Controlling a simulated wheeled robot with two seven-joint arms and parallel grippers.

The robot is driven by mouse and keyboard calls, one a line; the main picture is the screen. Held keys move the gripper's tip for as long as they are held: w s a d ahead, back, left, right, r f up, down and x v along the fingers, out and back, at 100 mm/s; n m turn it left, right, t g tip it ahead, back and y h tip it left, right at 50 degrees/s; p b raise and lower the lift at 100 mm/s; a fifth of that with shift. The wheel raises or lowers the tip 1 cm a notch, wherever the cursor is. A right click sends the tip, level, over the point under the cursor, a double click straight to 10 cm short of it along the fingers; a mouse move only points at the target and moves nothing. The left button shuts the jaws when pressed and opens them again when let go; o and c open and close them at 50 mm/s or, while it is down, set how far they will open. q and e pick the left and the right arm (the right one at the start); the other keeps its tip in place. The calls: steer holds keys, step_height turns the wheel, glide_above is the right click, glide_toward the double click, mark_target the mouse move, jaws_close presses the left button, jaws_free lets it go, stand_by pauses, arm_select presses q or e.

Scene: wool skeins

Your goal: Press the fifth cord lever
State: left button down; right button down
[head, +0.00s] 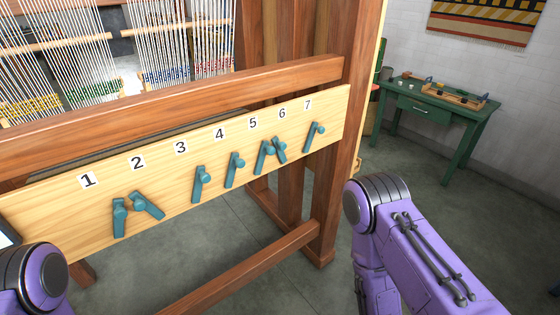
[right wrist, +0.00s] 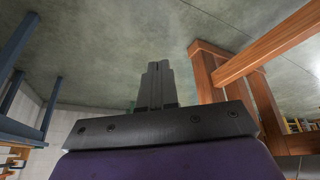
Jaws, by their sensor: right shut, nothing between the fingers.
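A pale wooden board (head: 180,215) on the front of a loom carries a row of teal levers under number labels 1 to 7. The fifth lever (head: 262,160), below label 5 (head: 253,122), hangs slightly slanted, its lower end to the left. The sixth lever (head: 281,153) is close beside it and slants the other way; I cannot tell whether they touch. My right gripper (right wrist: 156,75) shows in the right wrist view, shut and empty, over grey floor and away from the levers. My left gripper is out of view.
The second lever (head: 150,207) slants right. The seventh lever (head: 314,136) is near the board's right end. A brown loom beam (head: 200,97) runs above the board, and a loom post (head: 345,130) stands right of it. A green table (head: 430,110) stands by the wall.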

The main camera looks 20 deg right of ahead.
steer(key=w+r+m+t+y, duration=0.1)
steer(key=w+r+m+t, duration=0.15)
steer(key=w, duration=0.55)
steer(key=w+a+r+m+t+y, duration=0.15)
steer(key=w+t, duration=0.25)
steer(key=w, duration=0.5)
steer(key=w+r+m+t+y, duration=0.1)
steer(key=w+m+t, duration=0.15)
steer(key=w, duration=0.55)
steer(key=w+r+m+t+y+b, duration=0.1)
steer(key=w+r+y, duration=0.5)
steer(key=r+y, duration=0.2)
steer(key=w+d+r+m+t+y+b, duration=0.1)
steer(key=w+r+m+t+y, duration=0.1)
steer(key=w+r+y, duration=0.5)
step_height(320, 180, up, 6)
steer(key=shift+w+f+y, duration=0.1)
steer(key=shift+w+y, duration=0.15)
steer(key=shift+y, duration=0.6)
steer(key=shift+d, duration=0.1)
